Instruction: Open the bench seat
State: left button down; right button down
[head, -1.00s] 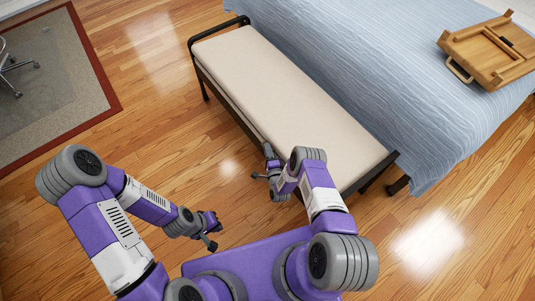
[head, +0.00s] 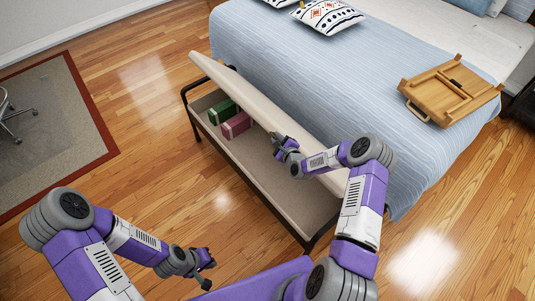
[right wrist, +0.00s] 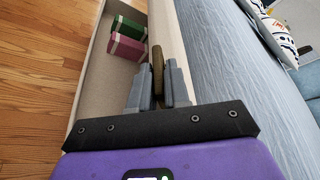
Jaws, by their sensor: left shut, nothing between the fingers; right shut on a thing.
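The bench seat's cream lid (head: 238,92) is raised and tilted toward the bed, with its front edge well above the box. The open bench box (head: 285,190) shows a pale interior with a green box (head: 222,110) and a pink box (head: 236,126) in its far-left part. My right gripper (head: 277,139) is at the lid's front edge, shut on a brown tab (right wrist: 158,68) of the lid, seen between the fingers in the right wrist view. The lid (right wrist: 168,35) stands upright there. My left gripper (head: 207,271) is shut and empty above the floor, left of the bench.
The bed (head: 320,75) with a blue cover stands right behind the bench. A wooden tray (head: 450,90) and patterned pillows (head: 328,17) lie on it. A rug (head: 50,130) is at the left. The wooden floor (head: 150,180) between rug and bench is clear.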

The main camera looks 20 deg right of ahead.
jog(key=w+d+r+m+y+b, duration=0.1)
jog(key=w+d+r+b, duration=0.1)
jog(key=d+r, duration=0.4)
jog(key=w+d+r+m+g+b, duration=0.1)
jog(key=d+r, duration=0.6)
jog(key=d, duration=0.7)
jog(key=shift+w+d+m+y+b, duration=0.35)
jog(key=shift+w+m+b, duration=0.35)
jog(key=shift+w+b, duration=0.95)
jog(key=shift+w+a+p, duration=0.1)
jog(key=shift+w+p, duration=0.15)
jog(key=shift+p, duration=0.05)
jog(key=c, duration=1.2)
grip_release()
jog(key=shift+f, duration=0.1)
